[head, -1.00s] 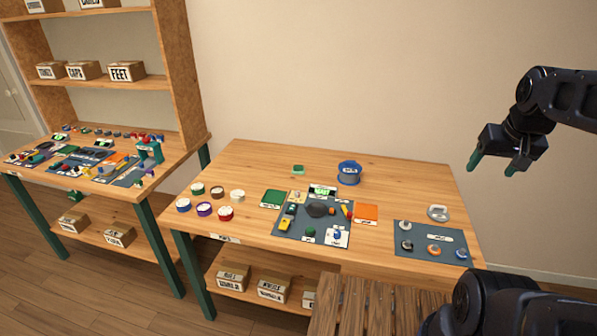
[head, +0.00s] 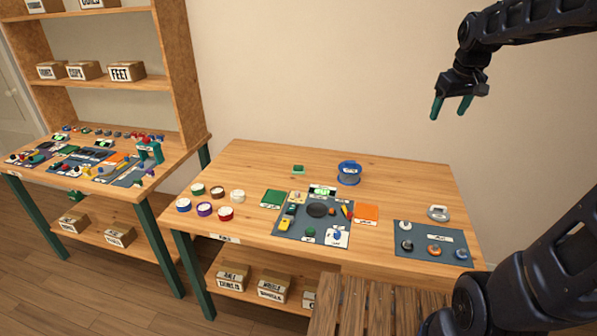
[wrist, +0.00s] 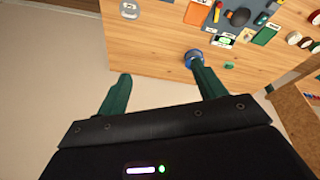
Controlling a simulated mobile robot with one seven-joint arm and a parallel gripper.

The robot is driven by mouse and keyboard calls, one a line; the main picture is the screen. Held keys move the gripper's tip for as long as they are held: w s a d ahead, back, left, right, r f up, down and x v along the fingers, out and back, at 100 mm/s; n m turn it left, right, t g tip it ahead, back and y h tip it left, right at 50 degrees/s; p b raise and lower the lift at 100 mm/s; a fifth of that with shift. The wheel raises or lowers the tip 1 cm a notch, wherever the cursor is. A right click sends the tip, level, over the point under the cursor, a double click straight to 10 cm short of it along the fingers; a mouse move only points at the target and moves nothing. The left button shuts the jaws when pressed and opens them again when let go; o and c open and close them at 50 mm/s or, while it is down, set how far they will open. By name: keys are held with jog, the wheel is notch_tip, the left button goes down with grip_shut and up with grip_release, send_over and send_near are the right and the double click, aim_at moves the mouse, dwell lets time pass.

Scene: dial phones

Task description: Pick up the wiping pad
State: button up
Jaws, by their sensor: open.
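A small green block with a paler edge (head: 298,169) lies alone near the back of the middle table; it looks like the wiping pad, though it is too small to be sure. It also shows in the wrist view (wrist: 229,66), just right of the blue round container. My gripper (head: 451,106) is high above the table's back right, well apart from the block. Its two green fingers are spread, with nothing between them, as the wrist view (wrist: 160,72) also shows.
A blue round container (head: 348,173) stands right of the block. In front are a dark mat of small parts (head: 290,231), a green square (head: 274,198), an orange square (head: 366,213) and several round tubs (head: 204,209). A second mat (head: 428,252) lies right.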

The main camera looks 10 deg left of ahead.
jog(key=w+a+f+n+g, duration=0.15)
jog(key=w+a+n, duration=0.25)
jog(key=w+a, duration=0.75)
jog(key=n+g, duration=0.2)
jog(key=n, duration=0.9)
send_over(299, 166)
notch_tip(299, 166, down, 32)
jog(key=shift+s+a+f, duration=0.2)
jog(key=shift+f, duration=0.2)
jog(key=shift+s+a+f, duration=0.15)
jog(key=shift+f, duration=0.2)
notch_tip(299, 166, down, 4)
jog(key=shift+f, duration=0.1)
jog(key=shift+w+d+f, duration=0.1)
jog(key=shift+w+f, duration=0.1)
jog(key=shift+f, duration=1.25)
jog(key=shift+w+d+f, duration=0.1)
jog(key=shift+w+f, duration=0.05)
jog(key=shift+f, duration=1.3)
jog(key=c, duration=1.1)
